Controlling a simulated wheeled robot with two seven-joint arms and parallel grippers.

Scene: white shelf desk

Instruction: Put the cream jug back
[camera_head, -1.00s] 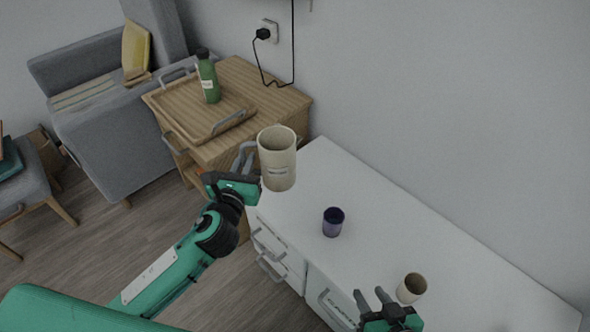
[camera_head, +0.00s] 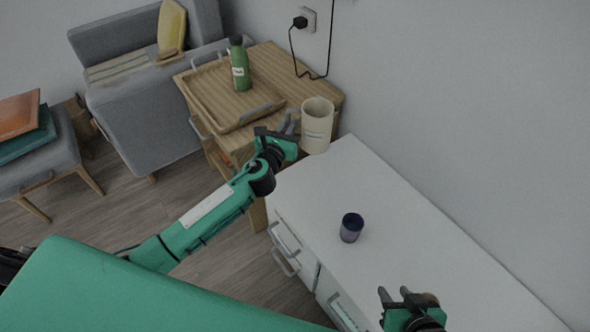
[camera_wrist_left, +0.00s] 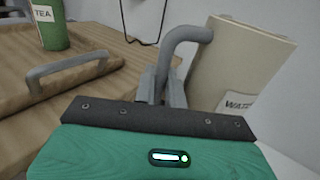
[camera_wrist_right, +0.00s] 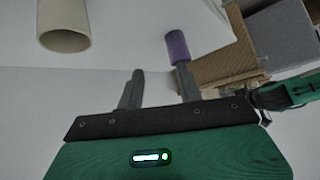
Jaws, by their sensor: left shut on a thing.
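The cream jug (camera_head: 316,128) is upright, near the far end of the white desk and the right edge of the wooden side table. Its label, partly reading "WAT", shows in the left wrist view (camera_wrist_left: 235,65). My left gripper (camera_head: 290,130) is shut on the jug's grey handle (camera_wrist_left: 172,50), to the left of the jug body. It appears held up; its base clearance is unclear. My right gripper (camera_head: 396,298) is open and empty over the near part of the desk; its fingers stand apart in the right wrist view (camera_wrist_right: 158,88).
A wooden tray (camera_head: 205,100) with a green tea bottle (camera_head: 240,68) sits on the side table (camera_head: 268,60). A purple cup (camera_head: 351,228) stands on the white desk (camera_head: 400,215). A beige cup (camera_wrist_right: 64,25) is beside my right gripper. The desk's middle is mostly clear.

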